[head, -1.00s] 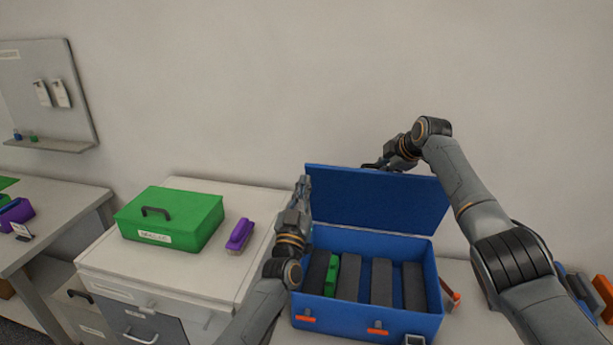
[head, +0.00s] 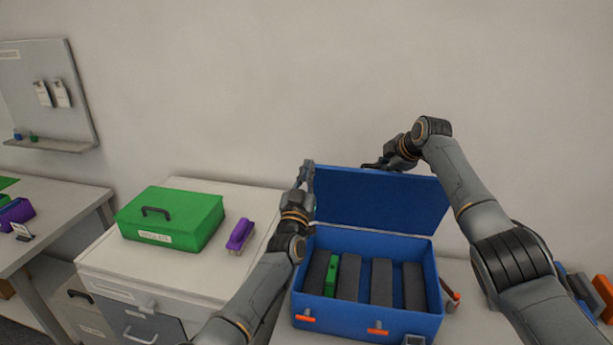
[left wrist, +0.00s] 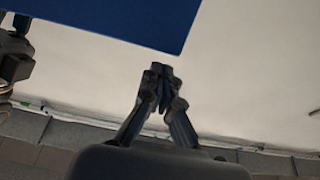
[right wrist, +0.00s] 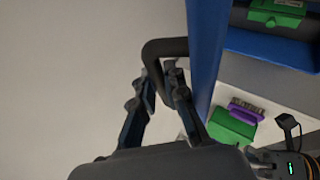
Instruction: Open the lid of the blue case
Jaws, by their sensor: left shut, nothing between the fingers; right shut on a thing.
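The blue case (head: 430,275) stands on the counter with its lid (head: 375,200) raised, about upright at the back. The lid also shows in the left wrist view (left wrist: 120,15) and edge-on in the right wrist view (right wrist: 205,50). My right gripper (head: 378,165) is behind the lid's top edge. In the right wrist view my right gripper (right wrist: 163,75) is shut on the dark lid handle (right wrist: 165,46). My left gripper (head: 307,167) is shut and empty at the lid's upper left corner. In the left wrist view my left gripper (left wrist: 159,72) is just below the lid's edge, apart from it.
Inside the case are several dark blocks (head: 381,282) and a green piece (head: 331,275). A closed green case (head: 170,218) and a purple object (head: 239,235) sit on the cabinet at left. An orange-tipped tool (head: 451,292) lies right of the case. The wall is close behind.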

